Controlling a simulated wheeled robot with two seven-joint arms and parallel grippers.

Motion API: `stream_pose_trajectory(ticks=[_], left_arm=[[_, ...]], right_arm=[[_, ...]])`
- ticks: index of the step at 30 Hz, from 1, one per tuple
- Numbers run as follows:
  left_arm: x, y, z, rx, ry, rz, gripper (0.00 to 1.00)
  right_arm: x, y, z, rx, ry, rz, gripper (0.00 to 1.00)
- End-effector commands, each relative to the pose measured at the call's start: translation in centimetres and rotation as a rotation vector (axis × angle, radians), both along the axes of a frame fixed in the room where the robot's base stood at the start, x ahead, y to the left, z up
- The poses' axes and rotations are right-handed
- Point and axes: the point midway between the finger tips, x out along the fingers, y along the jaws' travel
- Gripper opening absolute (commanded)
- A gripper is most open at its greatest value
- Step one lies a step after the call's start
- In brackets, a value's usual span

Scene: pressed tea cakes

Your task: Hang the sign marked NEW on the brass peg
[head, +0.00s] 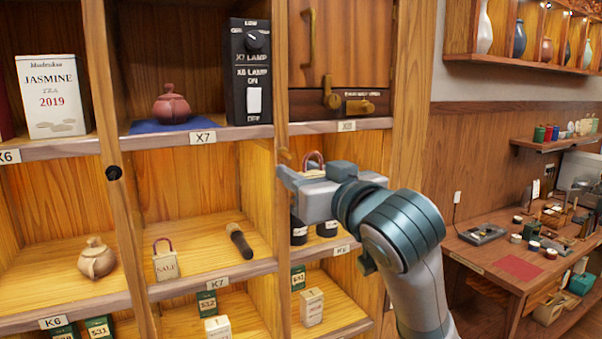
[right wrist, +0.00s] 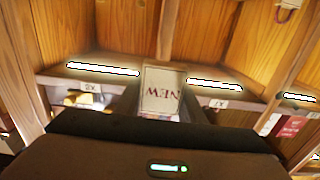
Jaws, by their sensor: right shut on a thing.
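My right gripper (head: 312,175) is shut on the NEW sign, in front of the cubby below the X8 label. The sign's reddish loop (head: 313,157) stands up above the jaws in the head view. In the right wrist view the pale NEW sign (right wrist: 163,92) sits between the fingers, its lettering upside down. A small brass-coloured peg (head: 283,155) shows on the front edge of the divider, just left of the gripper and apart from the sign. My left gripper is not in view.
A SALE sign (head: 166,262) with a similar loop stands in the cubby to the left, near a dark handled tool (head: 239,241). A black knob (head: 113,172) sits on the left divider. A black switch box (head: 250,72) and brass latch (head: 340,98) are above.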

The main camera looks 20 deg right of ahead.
Motion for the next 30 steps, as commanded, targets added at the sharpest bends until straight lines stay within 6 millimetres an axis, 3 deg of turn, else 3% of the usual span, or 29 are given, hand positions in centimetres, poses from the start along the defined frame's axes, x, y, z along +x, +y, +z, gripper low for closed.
stream_pose_trajectory(ticks=[12,30], left_arm=[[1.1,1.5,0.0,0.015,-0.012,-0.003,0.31],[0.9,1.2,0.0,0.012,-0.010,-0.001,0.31]], right_arm=[[1.3,0.3,-0.2,0.000,0.002,0.000,0.13],[4.2,0.8,-0.4,0.000,0.001,0.000,0.13]])
